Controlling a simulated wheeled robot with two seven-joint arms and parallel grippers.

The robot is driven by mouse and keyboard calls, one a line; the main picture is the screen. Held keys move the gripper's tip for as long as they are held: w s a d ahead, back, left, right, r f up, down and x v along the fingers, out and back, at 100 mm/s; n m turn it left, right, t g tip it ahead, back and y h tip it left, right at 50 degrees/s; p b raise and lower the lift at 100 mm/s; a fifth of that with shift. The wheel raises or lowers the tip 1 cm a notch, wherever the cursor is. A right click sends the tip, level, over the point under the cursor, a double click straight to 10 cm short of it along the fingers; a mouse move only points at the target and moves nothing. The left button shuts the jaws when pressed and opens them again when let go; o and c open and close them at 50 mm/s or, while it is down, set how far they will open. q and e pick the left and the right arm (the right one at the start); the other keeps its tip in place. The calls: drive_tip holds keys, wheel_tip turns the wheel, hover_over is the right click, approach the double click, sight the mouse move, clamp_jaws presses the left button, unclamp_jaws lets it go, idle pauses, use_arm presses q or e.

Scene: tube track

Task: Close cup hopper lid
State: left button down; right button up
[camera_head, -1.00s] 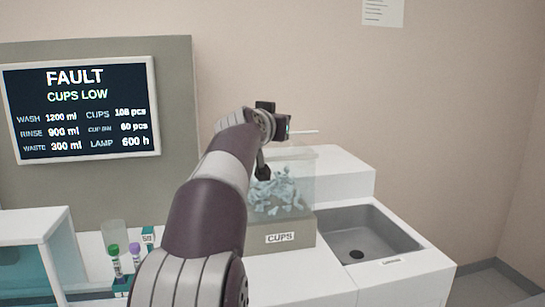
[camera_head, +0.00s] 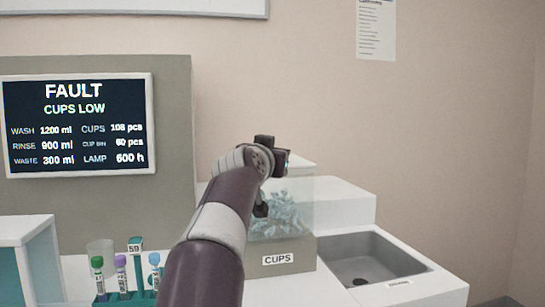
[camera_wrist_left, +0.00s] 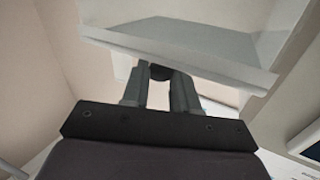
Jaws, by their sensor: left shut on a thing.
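The cup hopper (camera_head: 300,225) is a clear box of pale blue cups on a grey base labelled CUPS. Its pale lid (camera_head: 300,165) shows as a thin slab edge just right of my wrist, near the hopper's top. My left arm reaches in front of the hopper and hides its left side. In the left wrist view, the lid (camera_wrist_left: 190,45) spans the top as a tilted grey-white plate. My left gripper (camera_wrist_left: 158,78) is shut on a small dark part by the lid's edge, partly hidden. I cannot tell if the lid touches the hopper rim. My right gripper is out of view.
A grey sink (camera_head: 365,258) lies right of the hopper. A rack with several capped tubes (camera_head: 122,275) stands at the lower left. The fault screen (camera_head: 78,125) is on the panel behind. A white block (camera_head: 345,205) sits right behind the hopper.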

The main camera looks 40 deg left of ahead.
use_arm(q)
drive_tip(key=c, duration=1.1)
unclamp_jaws()
drive_tip(key=shift+w+f, duration=0.1)
drive_tip(key=shift+f, duration=0.35)
drive_tip(key=shift+o, duration=1.1)
drive_tip(key=shift+r, duration=0.15)
drive_tip(key=b+v, duration=0.2)
drive_tip(key=v, duration=1.1)
drive_tip(key=shift+a, duration=0.1)
